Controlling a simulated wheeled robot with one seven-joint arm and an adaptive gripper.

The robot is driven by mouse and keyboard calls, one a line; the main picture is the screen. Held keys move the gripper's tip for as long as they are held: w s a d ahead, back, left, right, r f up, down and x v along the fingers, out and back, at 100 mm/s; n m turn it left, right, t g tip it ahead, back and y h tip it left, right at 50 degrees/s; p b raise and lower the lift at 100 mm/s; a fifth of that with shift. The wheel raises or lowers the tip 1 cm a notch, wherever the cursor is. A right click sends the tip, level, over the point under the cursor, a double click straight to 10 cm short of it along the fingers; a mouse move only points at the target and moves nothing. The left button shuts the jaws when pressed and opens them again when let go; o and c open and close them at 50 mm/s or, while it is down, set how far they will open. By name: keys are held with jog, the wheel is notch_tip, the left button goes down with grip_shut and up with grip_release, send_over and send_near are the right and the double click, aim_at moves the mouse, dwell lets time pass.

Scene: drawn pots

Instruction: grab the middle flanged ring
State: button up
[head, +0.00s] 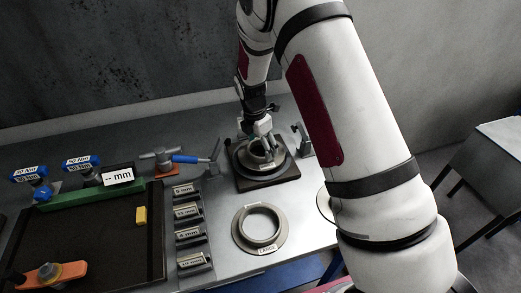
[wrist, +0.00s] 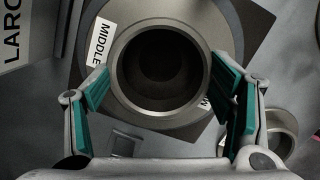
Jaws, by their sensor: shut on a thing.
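The middle flanged ring (head: 265,162) is a grey ring with a raised collar, on a dark square base at the back of the bench. In the wrist view its collar (wrist: 160,118) fills the middle, and a white label on its flange reads MIDDLE. My gripper (head: 262,138) reaches down to it from above. In the wrist view my gripper (wrist: 164,86) has green pads on the left and right sides of the collar and is shut on it. The ring still looks level over the base; whether there is a gap below it cannot be told.
A larger flanged ring (head: 261,246) labelled LARGE lies in front on the bench. A smaller ring (wrist: 282,128) is at the right in the wrist view. Labelled blocks (head: 188,212) stand in a row at the left, beside a dark tray (head: 100,240). A blue-handled clamp (head: 185,158) is near the base.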

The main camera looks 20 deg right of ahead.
jog(key=s+d+r, duration=0.1)
jog(key=s+d, duration=0.1)
jog(key=s, duration=0.5)
jog(key=s+d+r, duration=0.1)
jog(key=s+d, duration=0.1)
jog(key=s, duration=0.6)
jog(key=shift+s+r+b, duration=0.25)
jog(key=shift+r+b, duration=0.05)
jog(key=shift+r, duration=0.05)
